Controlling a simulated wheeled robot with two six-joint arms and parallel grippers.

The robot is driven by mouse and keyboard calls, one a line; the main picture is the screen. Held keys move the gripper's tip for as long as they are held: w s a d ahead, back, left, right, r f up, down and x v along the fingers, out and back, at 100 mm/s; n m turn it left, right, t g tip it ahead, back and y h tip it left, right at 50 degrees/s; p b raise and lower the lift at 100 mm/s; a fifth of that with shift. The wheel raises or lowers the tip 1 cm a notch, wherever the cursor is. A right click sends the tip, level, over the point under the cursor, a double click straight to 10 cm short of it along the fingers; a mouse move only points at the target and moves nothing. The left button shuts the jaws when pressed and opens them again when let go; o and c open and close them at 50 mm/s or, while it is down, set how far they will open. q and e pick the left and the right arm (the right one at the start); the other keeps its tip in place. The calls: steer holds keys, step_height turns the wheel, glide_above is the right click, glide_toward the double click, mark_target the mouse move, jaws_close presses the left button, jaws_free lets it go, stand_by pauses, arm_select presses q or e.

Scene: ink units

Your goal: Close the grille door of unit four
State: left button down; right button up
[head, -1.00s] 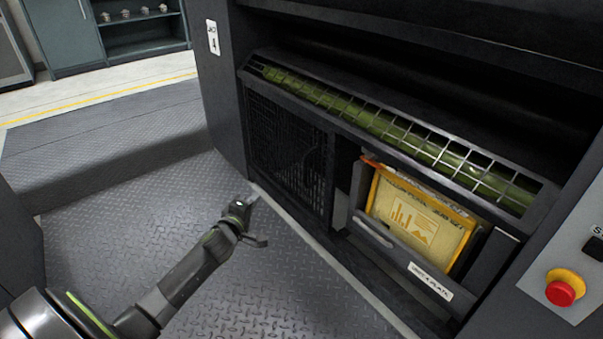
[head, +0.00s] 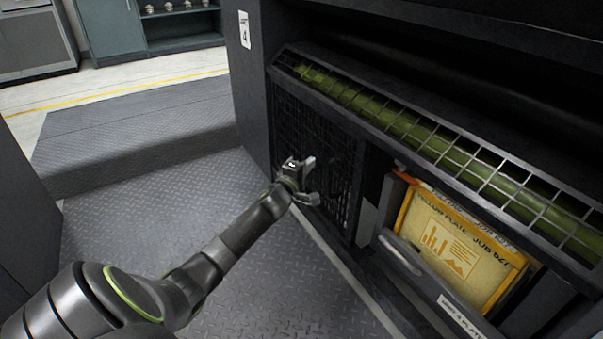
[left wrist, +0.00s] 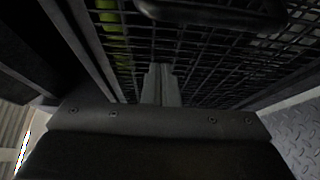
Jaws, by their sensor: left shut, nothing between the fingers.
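In the head view, unit four carries a "4" label (head: 244,30). A black mesh panel (head: 305,130) fills its lower left front. A sloped wire grille (head: 440,150) lies above it, with a green roller behind the wires. I cannot tell which of the two is the door. My left gripper (head: 310,181) is shut and empty in front of the mesh panel; contact cannot be told. In the left wrist view its fingers (left wrist: 161,84) are together before a dark mesh (left wrist: 220,62), with a dark handle-like bar (left wrist: 212,12) at the top. My right gripper is out of view.
An open drawer (head: 400,252) holding a yellow plate (head: 450,245) stands out right of the mesh panel. A cabinet with shelves (head: 180,28) is far back left. The treadplate floor (head: 140,225) left of the unit is clear.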

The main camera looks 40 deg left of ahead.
arm_select(q)
steer(key=shift+w+d, duration=0.25)
steer(key=shift+d, duration=0.7)
steer(key=shift+w+d, duration=0.2)
steer(key=shift+d, duration=0.75)
